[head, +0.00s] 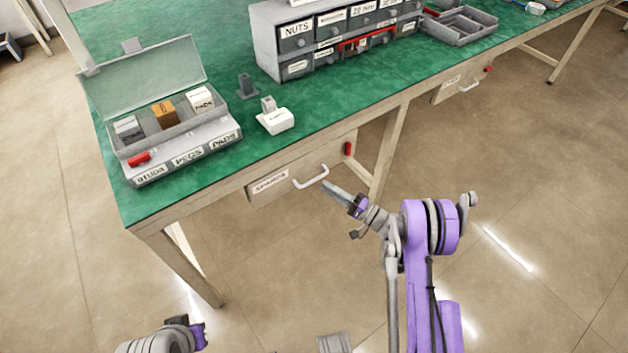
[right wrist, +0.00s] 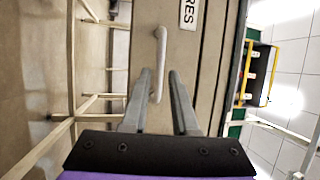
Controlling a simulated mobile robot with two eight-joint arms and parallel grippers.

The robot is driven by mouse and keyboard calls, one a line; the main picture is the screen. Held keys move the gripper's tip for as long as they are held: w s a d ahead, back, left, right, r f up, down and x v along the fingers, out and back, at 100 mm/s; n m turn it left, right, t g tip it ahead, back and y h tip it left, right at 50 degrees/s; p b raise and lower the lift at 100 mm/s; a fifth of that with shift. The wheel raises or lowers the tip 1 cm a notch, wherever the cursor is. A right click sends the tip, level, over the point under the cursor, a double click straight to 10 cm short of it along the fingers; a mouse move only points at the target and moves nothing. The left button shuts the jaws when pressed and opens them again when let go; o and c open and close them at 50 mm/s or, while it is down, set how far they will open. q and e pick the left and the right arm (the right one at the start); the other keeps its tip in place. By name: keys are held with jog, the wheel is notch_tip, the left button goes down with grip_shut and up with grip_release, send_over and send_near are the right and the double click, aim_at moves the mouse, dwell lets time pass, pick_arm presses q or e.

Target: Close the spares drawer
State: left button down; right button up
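The spares drawer (head: 285,176) is under the front edge of the green-topped bench. Its front bears a label and a white bar handle (head: 311,178). How far it stands out from the bench is hard to tell. In the right wrist view the drawer front (right wrist: 178,60) fills the middle, with the handle (right wrist: 161,45) upright in the picture. My right gripper (head: 333,190) is just in front of the handle's right end. Its two fingers (right wrist: 161,75) are apart, with the lower part of the handle showing between them. Of my left arm, only a part shows at the bottom left.
The bench top (head: 340,105) carries an open-lidded box (head: 180,150) with compartments, a small white object (head: 277,122), a grey cabinet of small drawers (head: 268,45) and a grey tray (head: 462,38). A bench leg (head: 388,150) stands right of the drawer. The floor in front is clear.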

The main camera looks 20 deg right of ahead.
aim_at(315, 179)
jog(key=shift+x, duration=2.8)
grip_shut()
